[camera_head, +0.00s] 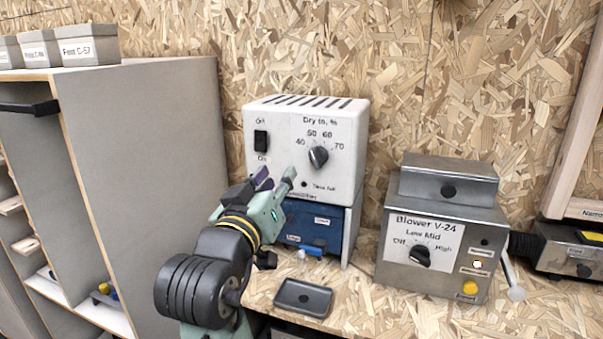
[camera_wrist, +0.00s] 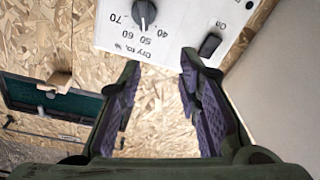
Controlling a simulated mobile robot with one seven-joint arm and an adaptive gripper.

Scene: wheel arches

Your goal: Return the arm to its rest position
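My gripper (camera_head: 277,180) is raised in front of the white dryer box (camera_head: 335,115) in the head view. Its fingers are apart with nothing between them. In the wrist view my gripper (camera_wrist: 160,95) shows two purple-padded fingers spread wide, with bare chipboard behind them. The dryer's panel (camera_wrist: 175,35) shows upside down there, with its dial and switch just beyond the fingertips. I cannot tell from the head view how close the fingertips are to the panel. My arm covers part of the blue unit (camera_head: 325,228) under the dryer.
A grey metal blower box (camera_head: 433,240) stands to the right on the chipboard bench. A small dark tray (camera_head: 303,298) lies on the bench in front. A tall grey cabinet (camera_head: 150,150) stands close on the left. Dark equipment (camera_head: 570,250) is at the far right.

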